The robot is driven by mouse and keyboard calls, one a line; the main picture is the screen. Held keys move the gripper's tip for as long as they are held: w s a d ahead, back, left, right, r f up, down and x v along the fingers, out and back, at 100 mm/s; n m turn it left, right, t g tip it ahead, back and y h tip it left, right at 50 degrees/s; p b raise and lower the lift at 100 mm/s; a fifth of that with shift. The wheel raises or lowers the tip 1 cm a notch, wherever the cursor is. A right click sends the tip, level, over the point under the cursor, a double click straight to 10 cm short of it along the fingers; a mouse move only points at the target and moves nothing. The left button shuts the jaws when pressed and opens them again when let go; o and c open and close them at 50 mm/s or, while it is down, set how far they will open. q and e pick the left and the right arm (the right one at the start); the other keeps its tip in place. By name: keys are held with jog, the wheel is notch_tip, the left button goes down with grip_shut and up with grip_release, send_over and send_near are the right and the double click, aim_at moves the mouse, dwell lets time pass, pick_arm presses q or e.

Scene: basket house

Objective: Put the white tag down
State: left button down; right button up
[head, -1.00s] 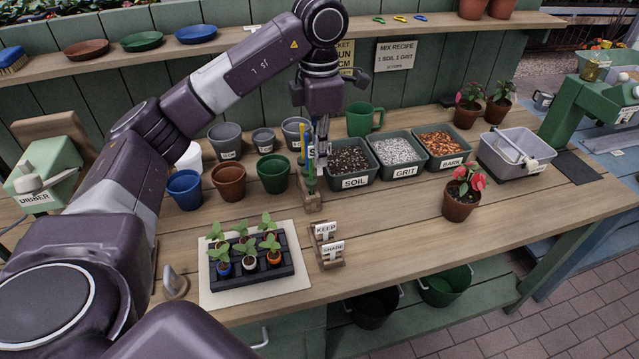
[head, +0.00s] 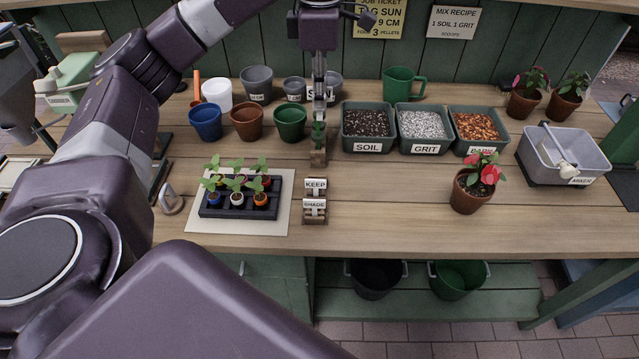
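My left gripper (head: 319,112) points down above the bench, in front of the grey pots. Its fingers are close together and appear shut on a white tag (head: 311,94). A large letter S shows left of the fingers; they cover the rest of the lettering. Just below the fingertips is a small wooden block (head: 317,157) with something green at its top; whether they touch is unclear. Nearer the front edge, a wooden holder (head: 315,219) bears white labels reading KEEP and SHADE. My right gripper is out of view.
A black seedling tray (head: 238,212) lies left of the holder. Blue, brown and green pots (head: 290,122) stand left of the gripper. The soil bin (head: 367,148) is close on its right, with grit and bark bins beyond. Bare bench lies right of the holder.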

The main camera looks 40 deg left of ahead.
pick_arm(q)
jog(key=shift+s+a+f, duration=0.1)
jog(key=shift+f, duration=0.3)
jog(key=f, duration=1.2)
jog(key=f+p, duration=0.1)
jog(key=f, duration=0.6)
jog(key=shift+s+a, duration=0.1)
jog(key=shift+a, duration=0.15)
jog(key=shift+f, duration=0.3)
jog(key=c, duration=2.2)
grip_release()
jog(key=shift+o, duration=0.2)
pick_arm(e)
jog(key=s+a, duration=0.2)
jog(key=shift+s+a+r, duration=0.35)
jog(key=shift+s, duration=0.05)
